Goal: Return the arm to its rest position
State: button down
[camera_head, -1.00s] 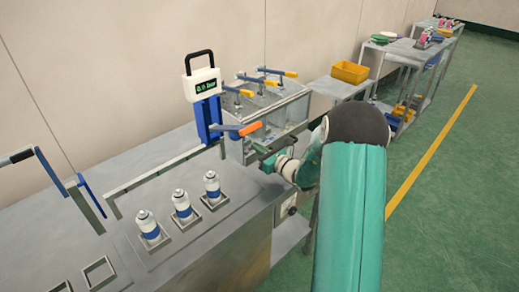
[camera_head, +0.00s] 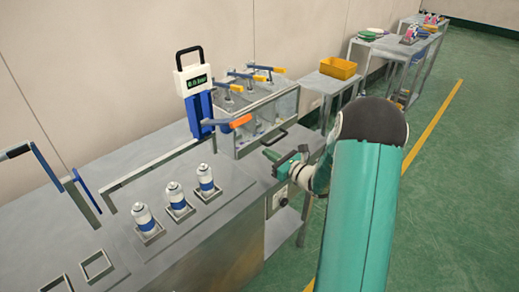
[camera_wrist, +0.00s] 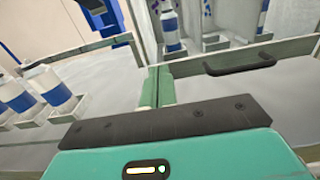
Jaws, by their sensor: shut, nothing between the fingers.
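My gripper (camera_head: 271,155) is in front of the clear-walled box (camera_head: 248,147) at the right end of the metal workbench, in the head view. Its green fingers are together and empty; they also show in the wrist view (camera_wrist: 157,88), pointing toward the box. The green arm (camera_head: 358,215) is mine; it reaches forward from the lower right, bent at the dark joint. In the wrist view, the box's front panel has a black handle (camera_wrist: 240,64) just right of the fingertips, apart from them.
White-and-blue cans (camera_head: 178,200) stand in square holders on the bench, left of my gripper. A blue and white device with an orange-tipped lever (camera_head: 240,122) stands beside the box. Side tables and a yellow bin (camera_head: 338,68) stand beyond. Green floor lies open at right.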

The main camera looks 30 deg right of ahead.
jog(key=v, duration=0.3)
jog(key=shift+s+d, duration=0.15)
jog(key=shift+s, duration=0.2)
jog(key=shift+d+f, duration=0.1)
jog(key=shift+s, duration=0.15)
jog(key=s+a+r+n+g+y, duration=0.1)
jog(key=s+a+r+n+g, duration=0.25)
jog(key=a+n, duration=0.35)
jog(key=s+a+r+n+g+y, duration=0.2)
jog(key=s+a+r+n+g, duration=0.15)
jog(key=a, duration=0.45)
jog(key=s+a+r+n+g+y, duration=0.1)
jog(key=s+a+r+n+g, duration=0.3)
jog(key=a+n, duration=0.35)
jog(key=s+r+n+h, duration=0.2)
jog(key=s+n+h, duration=0.3)
jog(key=s+n, duration=0.2)
jog(key=s+d+r+n+h, duration=0.1)
jog(key=s+r+n+h, duration=0.2)
jog(key=s+n+h, duration=0.2)
jog(key=shift+s+n, duration=1)
jog(key=shift+s, duration=0.8)
